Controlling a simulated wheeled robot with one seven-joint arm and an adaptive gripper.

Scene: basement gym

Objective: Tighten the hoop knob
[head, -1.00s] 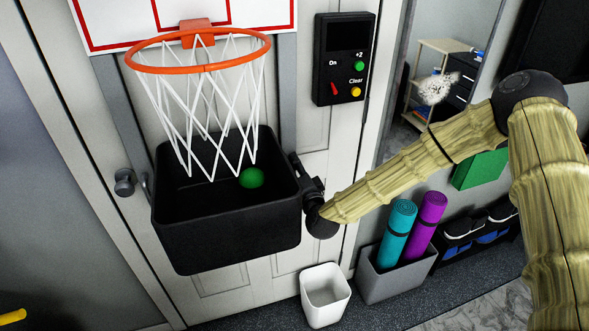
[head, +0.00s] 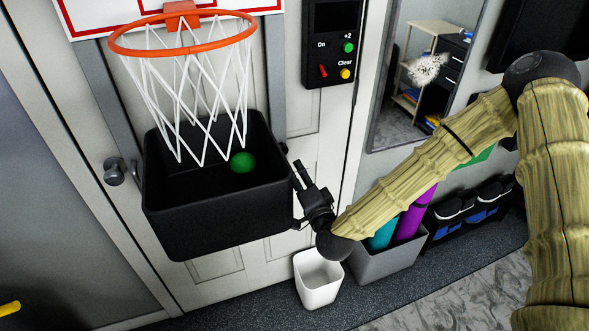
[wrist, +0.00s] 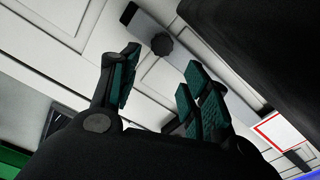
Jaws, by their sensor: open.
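The hoop knob (wrist: 162,44) is a dark, ridged round knob on a grey metal strip against the white door. In the wrist view it lies just beyond my gripper (wrist: 163,62), between the lines of its teal-padded fingers, which are open and appear apart from it. In the head view my gripper (head: 301,195) is beside the right wall of the black bin, with its fingers spread and empty. A small dark shape at the bin's upper right edge may be the knob, mostly hidden. The orange hoop (head: 184,46) with its white net hangs above the bin.
The black bin (head: 220,205) holds a green ball (head: 243,162) and stands close to my fingers. A black control box (head: 331,45) is on the door above. A white wastebasket (head: 318,279) and a grey box (head: 375,273) with rolled mats are below.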

